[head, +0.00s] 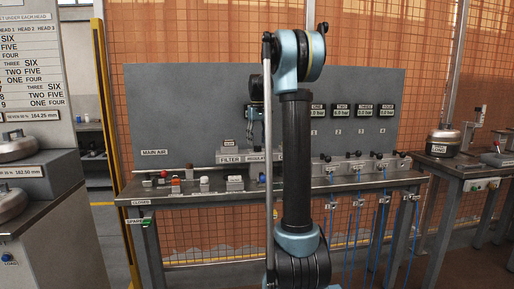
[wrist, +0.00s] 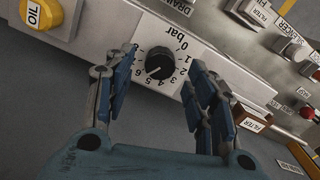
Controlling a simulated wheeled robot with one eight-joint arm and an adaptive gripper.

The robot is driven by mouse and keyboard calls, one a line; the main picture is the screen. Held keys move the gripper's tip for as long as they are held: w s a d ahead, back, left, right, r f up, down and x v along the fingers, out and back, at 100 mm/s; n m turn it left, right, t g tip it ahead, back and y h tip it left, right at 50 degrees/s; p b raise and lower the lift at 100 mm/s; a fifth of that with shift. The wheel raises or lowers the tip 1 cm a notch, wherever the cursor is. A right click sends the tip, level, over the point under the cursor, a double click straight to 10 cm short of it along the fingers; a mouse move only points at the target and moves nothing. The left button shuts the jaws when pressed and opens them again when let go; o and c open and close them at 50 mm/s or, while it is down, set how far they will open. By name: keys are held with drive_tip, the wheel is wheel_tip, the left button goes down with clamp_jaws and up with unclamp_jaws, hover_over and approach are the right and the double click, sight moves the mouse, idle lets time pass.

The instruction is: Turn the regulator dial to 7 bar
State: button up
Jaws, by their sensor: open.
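The regulator dial is a black round knob (wrist: 159,62) on a white plate (wrist: 205,62) marked "bar", with numbers from 0 running around it, in the wrist view. A small pale mark shows on the knob's lower left; the exact reading is too small to tell. My gripper (wrist: 160,66) is open, with one blue finger on each side of the dial. I cannot tell whether the fingers touch it. In the head view my gripper (head: 256,112) hangs above the bench by the regulator label (head: 258,157), partly hidden by my arm, which also hides the dial there.
A yellow oil cap (wrist: 40,13) is at the upper left of the wrist view. Filter and drain parts and a red knob (wrist: 307,112) are on the right. The bench (head: 180,190) carries small fittings. Several gauge displays (head: 341,111) hang on the grey panel (head: 190,110).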

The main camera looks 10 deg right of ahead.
sight(258, 149)
drive_tip(key=shift+f, duration=1.4)
drive_tip(key=c, duration=1.1)
drive_tip(key=shift+o, duration=0.2)
drive_tip(key=shift+m, duration=2.8)
